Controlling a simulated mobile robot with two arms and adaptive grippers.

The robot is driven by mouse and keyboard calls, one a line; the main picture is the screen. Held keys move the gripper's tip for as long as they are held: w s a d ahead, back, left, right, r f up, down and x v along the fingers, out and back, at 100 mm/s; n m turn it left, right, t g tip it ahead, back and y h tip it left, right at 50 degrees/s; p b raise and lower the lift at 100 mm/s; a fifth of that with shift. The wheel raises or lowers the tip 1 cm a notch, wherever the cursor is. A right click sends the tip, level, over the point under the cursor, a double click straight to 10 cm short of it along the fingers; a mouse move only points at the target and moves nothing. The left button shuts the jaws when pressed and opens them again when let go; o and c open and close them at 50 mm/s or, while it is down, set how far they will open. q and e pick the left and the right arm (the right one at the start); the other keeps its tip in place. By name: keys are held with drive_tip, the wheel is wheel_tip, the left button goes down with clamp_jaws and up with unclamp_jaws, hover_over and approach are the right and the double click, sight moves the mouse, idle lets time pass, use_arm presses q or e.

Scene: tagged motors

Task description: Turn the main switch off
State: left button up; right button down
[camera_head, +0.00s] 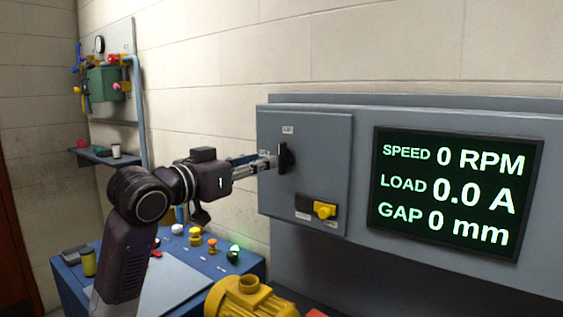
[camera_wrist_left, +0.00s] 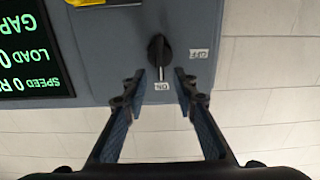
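The main switch is a black rotary knob (camera_head: 285,158) on the grey cabinet door (camera_head: 330,160). In the left wrist view, which is upside down, the knob (camera_wrist_left: 157,50) has its white pointer line at the ON label (camera_wrist_left: 162,86). The OFF label (camera_wrist_left: 199,54) is a quarter turn away. My left gripper (camera_head: 270,162) reaches in from the left, its tips close to the knob. In the wrist view its two fingers (camera_wrist_left: 160,76) are apart, one on each side of the knob's pointer end, with gaps showing. My right gripper is out of view.
The display (camera_head: 455,190) to the right reads 0 RPM, 0.0 A, 0 mm. A yellow motor (camera_head: 248,298) and a blue bench panel (camera_head: 215,262) with buttons are below my arm.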

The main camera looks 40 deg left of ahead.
sight(279, 154)
use_arm(q)
drive_tip(key=w+p, duration=0.1)
drive_tip(key=w, duration=0.3)
drive_tip(key=w+p, duration=0.1)
drive_tip(key=shift+w+a+r+p, duration=0.2)
drive_tip(key=shift+w+a+p, duration=0.1)
drive_tip(key=shift+w+a, duration=0.1)
drive_tip(key=shift+w+f, duration=0.1)
drive_tip(key=shift+w, duration=0.35)
drive_tip(key=shift+s, duration=0.1)
drive_tip(key=shift+c, duration=0.3)
clamp_jaws()
